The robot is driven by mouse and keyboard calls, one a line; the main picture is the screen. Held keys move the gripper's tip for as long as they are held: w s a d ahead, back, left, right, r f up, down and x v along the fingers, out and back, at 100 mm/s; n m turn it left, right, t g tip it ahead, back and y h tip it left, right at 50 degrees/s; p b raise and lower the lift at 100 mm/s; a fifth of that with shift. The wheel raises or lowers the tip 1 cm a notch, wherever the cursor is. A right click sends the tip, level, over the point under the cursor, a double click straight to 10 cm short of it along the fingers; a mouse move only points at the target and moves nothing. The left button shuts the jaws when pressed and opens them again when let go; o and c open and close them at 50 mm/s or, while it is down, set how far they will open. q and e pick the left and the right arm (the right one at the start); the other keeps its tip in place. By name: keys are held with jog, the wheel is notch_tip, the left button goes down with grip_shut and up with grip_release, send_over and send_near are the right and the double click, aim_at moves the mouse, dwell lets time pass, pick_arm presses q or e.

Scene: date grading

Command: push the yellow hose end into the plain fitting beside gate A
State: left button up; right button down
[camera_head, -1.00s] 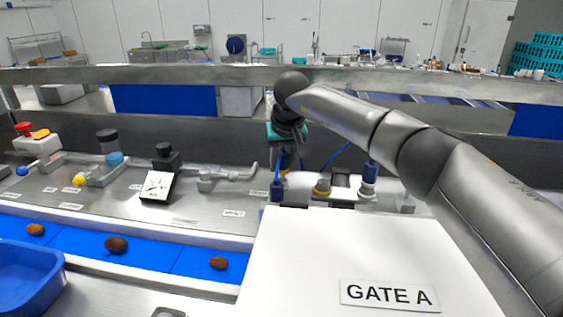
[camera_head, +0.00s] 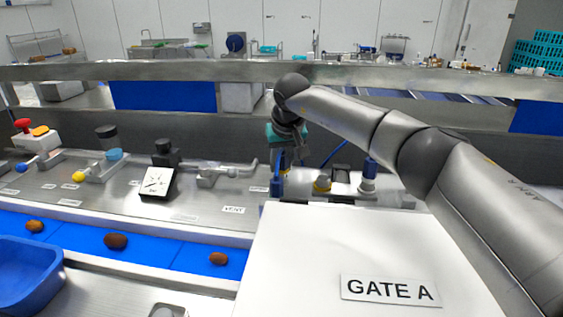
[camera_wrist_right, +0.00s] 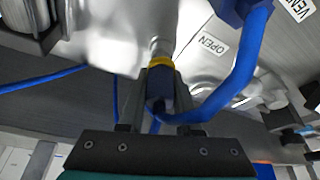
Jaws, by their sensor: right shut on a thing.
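My right gripper (camera_head: 284,160) is pointing down behind the white GATE A panel (camera_head: 300,245). In the right wrist view the right gripper (camera_wrist_right: 158,118) is shut on a dark blue hose end with a yellow ring (camera_wrist_right: 160,63). The yellow ring is in line with a metal fitting (camera_wrist_right: 161,46) and appears to meet it; I cannot tell how deep it sits. A blue hose (camera_wrist_right: 245,60) curves beside the gripped end. In the head view the hose end is mostly hidden by the gripper. The left gripper is out of view.
Another blue connector (camera_wrist_right: 232,8) is close by in the wrist view. A gauge (camera_head: 157,182) and a valve handle (camera_head: 225,172) are to the left. Dates lie on the blue belt (camera_head: 75,237).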

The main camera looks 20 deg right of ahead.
jog(key=shift+f+b, duration=0.3)
jog(key=shift+f, duration=0.3)
dwell(0.4)
jog(key=c, duration=1.4)
grip_release()
jog(key=o, duration=1.2)
jog(key=shift+r+p, duration=3.9)
jog(key=shift+r, duration=1.15)
